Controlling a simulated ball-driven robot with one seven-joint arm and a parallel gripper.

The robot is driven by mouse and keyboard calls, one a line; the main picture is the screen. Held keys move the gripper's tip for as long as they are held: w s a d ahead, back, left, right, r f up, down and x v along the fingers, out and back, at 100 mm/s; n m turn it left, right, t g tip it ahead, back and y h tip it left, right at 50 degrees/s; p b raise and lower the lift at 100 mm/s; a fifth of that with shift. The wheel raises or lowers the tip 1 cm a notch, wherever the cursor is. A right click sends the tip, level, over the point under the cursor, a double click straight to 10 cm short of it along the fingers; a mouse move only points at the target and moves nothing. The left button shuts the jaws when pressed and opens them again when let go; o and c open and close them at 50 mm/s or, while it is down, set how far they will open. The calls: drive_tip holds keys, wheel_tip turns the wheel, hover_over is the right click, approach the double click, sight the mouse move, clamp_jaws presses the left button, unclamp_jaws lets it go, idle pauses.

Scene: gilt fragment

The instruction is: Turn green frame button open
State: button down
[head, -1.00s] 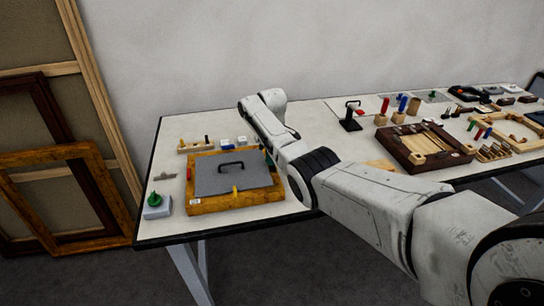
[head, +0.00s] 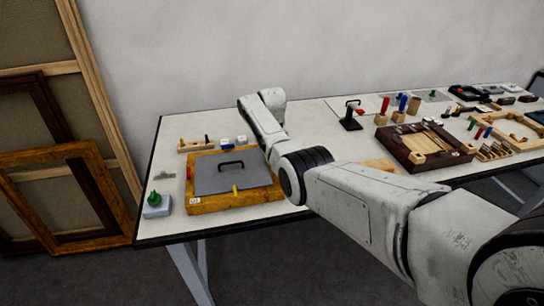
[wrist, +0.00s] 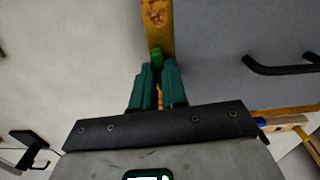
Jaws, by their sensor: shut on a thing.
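The gilt frame (head: 240,201) lies flat on the table with a grey backing panel (head: 210,183) and black handle (head: 231,164) inside it. The green frame button (wrist: 156,54) shows in the wrist view on the gilt frame rail (wrist: 158,22). My gripper (wrist: 157,72) has teal fingers closed on the green button, which shows between and just past the fingertips. In the head view my arm hides my gripper and the green button. A red button (head: 188,173) is on the frame's left side and a yellow button (head: 235,189) on its front side.
A grey block with a green knob (head: 155,204) stands left of the frame. A wooden rack (head: 196,145) and small white blocks (head: 225,140) lie behind it. A black stand (head: 351,117) and a dark wooden frame (head: 425,158) are to the right.

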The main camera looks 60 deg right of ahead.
drive_tip(key=shift+m, duration=0.6)
drive_tip(key=c, duration=1.2)
unclamp_jaws()
drive_tip(key=shift+o, duration=0.2)
wheel_tip(320, 180, up, 11)
drive_tip(key=b, duration=0.1)
drive_tip(key=shift+f, duration=0.1)
